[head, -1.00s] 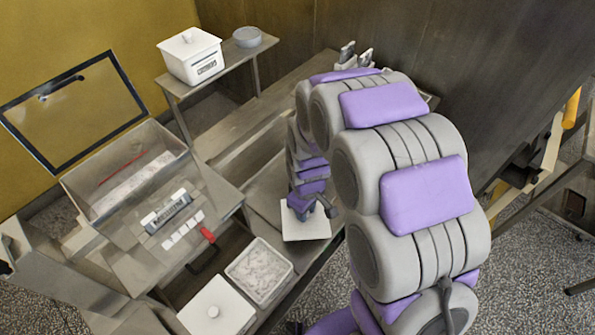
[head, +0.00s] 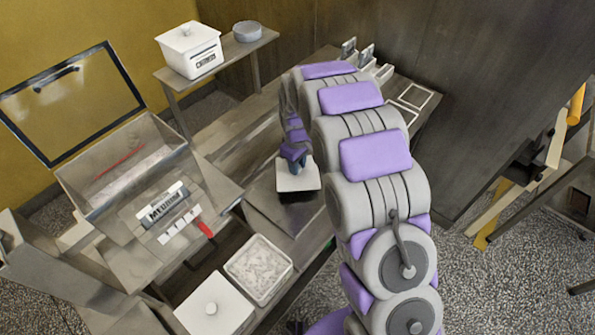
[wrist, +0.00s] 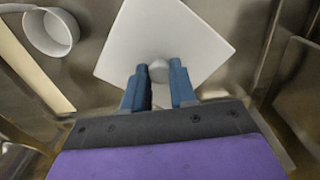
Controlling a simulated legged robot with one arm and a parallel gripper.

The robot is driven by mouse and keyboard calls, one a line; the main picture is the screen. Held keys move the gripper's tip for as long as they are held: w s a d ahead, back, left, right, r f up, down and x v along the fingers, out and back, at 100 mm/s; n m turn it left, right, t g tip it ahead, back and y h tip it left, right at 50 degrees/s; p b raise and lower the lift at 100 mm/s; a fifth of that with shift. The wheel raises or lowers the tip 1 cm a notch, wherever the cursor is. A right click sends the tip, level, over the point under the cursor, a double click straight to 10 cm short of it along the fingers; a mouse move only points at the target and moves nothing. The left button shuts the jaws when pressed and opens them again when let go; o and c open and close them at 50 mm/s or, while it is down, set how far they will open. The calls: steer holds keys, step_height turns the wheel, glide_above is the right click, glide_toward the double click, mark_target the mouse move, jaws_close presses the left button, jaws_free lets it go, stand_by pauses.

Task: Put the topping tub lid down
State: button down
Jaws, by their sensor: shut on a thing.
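The topping tub lid (head: 298,179) is a white square plate. It also shows in the wrist view (wrist: 163,32), with a round knob near its close corner. My gripper (wrist: 159,76) has its blue fingers either side of this knob and is shut on it. In the head view my gripper (head: 294,160) is above the lid, partly hidden by my arm. The lid looks about level over the steel bench; I cannot tell whether it touches. An open white tub (head: 284,277) with pale, crumbly contents stands at the lower middle.
A lidded white tub (head: 213,308) stands beside the open tub. A raised shelf (head: 222,60) holds a white lidded box (head: 189,52) and a grey round dish (head: 247,31). A machine with a raised clear cover (head: 75,103) is at left. A white round cup (wrist: 50,33) lies near the lid.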

steer(key=shift+a+f+b, duration=0.2)
steer(key=shift+f+b, duration=0.05)
steer(key=shift+f, duration=0.75)
steer(key=shift+a+f+b, duration=0.15)
steer(key=shift+f+b, duration=0.1)
steer(key=shift+f, duration=0.7)
steer(key=shift+d+r, duration=0.1)
steer(key=shift+d, duration=0.2)
steer(key=c, duration=1.2)
jaws_free()
steer(key=shift+c, duration=0.2)
steer(key=o, duration=0.3)
steer(key=shift+a, duration=0.3)
